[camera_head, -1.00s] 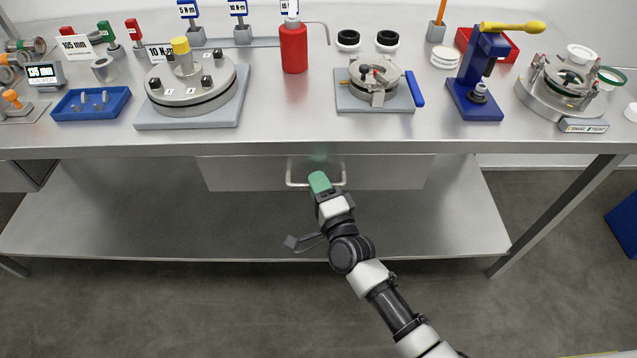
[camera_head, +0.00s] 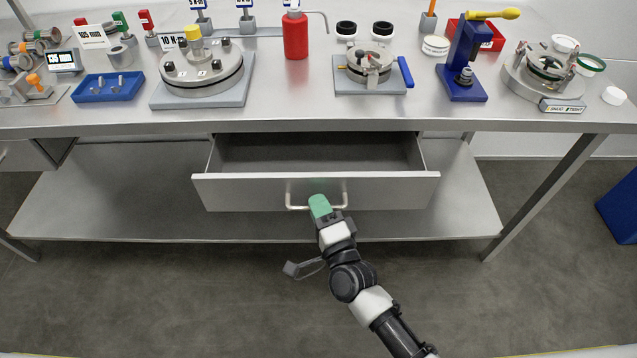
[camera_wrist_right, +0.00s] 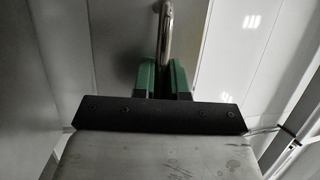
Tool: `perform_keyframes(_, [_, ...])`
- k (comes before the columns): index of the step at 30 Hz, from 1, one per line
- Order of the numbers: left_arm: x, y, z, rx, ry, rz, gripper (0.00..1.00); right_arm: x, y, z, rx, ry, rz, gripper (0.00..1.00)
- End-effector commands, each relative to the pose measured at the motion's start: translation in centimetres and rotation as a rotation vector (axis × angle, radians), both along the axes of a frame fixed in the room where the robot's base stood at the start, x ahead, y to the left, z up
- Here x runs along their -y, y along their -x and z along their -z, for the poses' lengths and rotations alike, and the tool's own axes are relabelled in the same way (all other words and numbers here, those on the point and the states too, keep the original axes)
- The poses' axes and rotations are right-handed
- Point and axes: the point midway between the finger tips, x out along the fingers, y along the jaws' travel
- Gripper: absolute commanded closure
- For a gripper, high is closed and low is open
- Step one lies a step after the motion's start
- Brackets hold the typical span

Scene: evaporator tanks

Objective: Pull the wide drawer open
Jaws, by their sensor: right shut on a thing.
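The wide drawer (camera_head: 240,192) under the bench is pulled partly out, and its grey inside shows empty behind the front panel. Its bar handle (camera_head: 297,207) sits in the middle of the front; the handle also shows in the right wrist view (camera_wrist_right: 164,35). My right gripper (camera_head: 319,204) has green fingers and is shut on the handle near its right half. In the right wrist view the gripper (camera_wrist_right: 164,75) has the bar between its two green fingers. My left gripper is not in view.
The steel bench top (camera_head: 300,112) carries a round flanged tank lid (camera_head: 203,75), a blue tray (camera_head: 108,88), a red bottle (camera_head: 296,36) and a blue press (camera_head: 464,65). A lower shelf (camera_head: 120,215) lies below the drawer. A blue bin (camera_head: 620,210) stands at the right. Floor in front is clear.

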Motion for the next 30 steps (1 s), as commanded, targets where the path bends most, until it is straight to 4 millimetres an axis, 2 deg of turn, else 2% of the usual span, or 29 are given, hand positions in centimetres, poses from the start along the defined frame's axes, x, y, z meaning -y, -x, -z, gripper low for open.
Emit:
perform_keyframes(1, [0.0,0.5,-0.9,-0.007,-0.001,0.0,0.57,0.0,1.7,-0.4,-0.003,0.003,-0.002,1.0])
perform_keyframes(5, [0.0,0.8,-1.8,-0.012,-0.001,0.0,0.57,0.0,5.8,-0.4,-0.001,0.003,-0.001,1.0])
perform_keyframes(9, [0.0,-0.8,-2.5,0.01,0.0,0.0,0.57,0.0,9.7,-0.3,-0.001,0.002,-0.002,1.0])
perform_keyframes(12, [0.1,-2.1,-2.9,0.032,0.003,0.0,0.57,0.0,12.0,-0.2,-0.001,0.002,-0.002,1.0])
perform_keyframes(15, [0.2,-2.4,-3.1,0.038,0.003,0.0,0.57,0.0,13.7,-0.2,0.002,0.002,-0.002,1.0])
perform_keyframes(21, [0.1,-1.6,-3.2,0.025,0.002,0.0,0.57,0.0,15.6,-0.1,0.003,0.001,-0.001,1.0])
perform_keyframes(30, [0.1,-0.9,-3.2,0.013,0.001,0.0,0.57,0.0,16.1,-0.1,0.005,0.002,0.0,1.0])
